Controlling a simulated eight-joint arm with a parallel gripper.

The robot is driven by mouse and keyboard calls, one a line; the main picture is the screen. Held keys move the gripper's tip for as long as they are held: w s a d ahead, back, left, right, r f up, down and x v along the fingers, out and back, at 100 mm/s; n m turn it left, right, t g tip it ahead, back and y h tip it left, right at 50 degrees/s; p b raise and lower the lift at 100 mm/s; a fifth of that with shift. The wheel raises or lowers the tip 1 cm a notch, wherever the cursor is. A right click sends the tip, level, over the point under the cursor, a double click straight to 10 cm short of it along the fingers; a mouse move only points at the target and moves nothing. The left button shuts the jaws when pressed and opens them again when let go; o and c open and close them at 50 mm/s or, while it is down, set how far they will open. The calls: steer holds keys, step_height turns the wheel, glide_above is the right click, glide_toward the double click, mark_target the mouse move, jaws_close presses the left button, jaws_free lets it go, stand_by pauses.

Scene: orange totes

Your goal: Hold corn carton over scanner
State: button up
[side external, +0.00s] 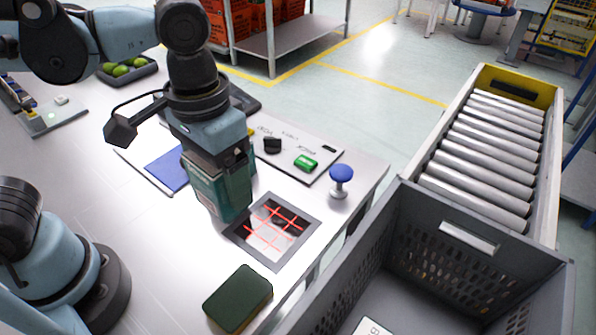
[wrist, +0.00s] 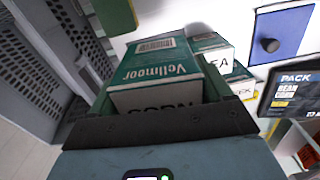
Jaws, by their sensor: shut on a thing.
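My gripper (side external: 222,195) is shut on the corn carton, a green and white box with "Vellmoor" and "CORN" on it. The corn carton (wrist: 158,70) shows between the green fingers in the wrist view. The scanner (side external: 291,250), a dark-framed square window with red crossing lines, lies in the white table. My gripper and carton hang at its left side and overlap its left edge in the picture. Their exact height above it is hard to tell.
A grey crate (side external: 477,237) stands at right, before a roller conveyor (side external: 482,150). A blue-topped knob (side external: 341,175) stands behind the scanner. A pea carton (wrist: 212,48) is close behind the held carton.

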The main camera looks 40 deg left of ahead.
steer(key=w+d+f, duration=0.2)
steer(key=w, duration=0.5)
steer(key=shift+w+a+f, duration=0.1)
steer(key=shift+f, duration=1.9)
steer(key=shift+w+a+f, duration=0.1)
steer(key=shift+f, duration=1.9)
steer(key=shift+r, duration=0.1)
steer(key=shift+r, duration=2.2)
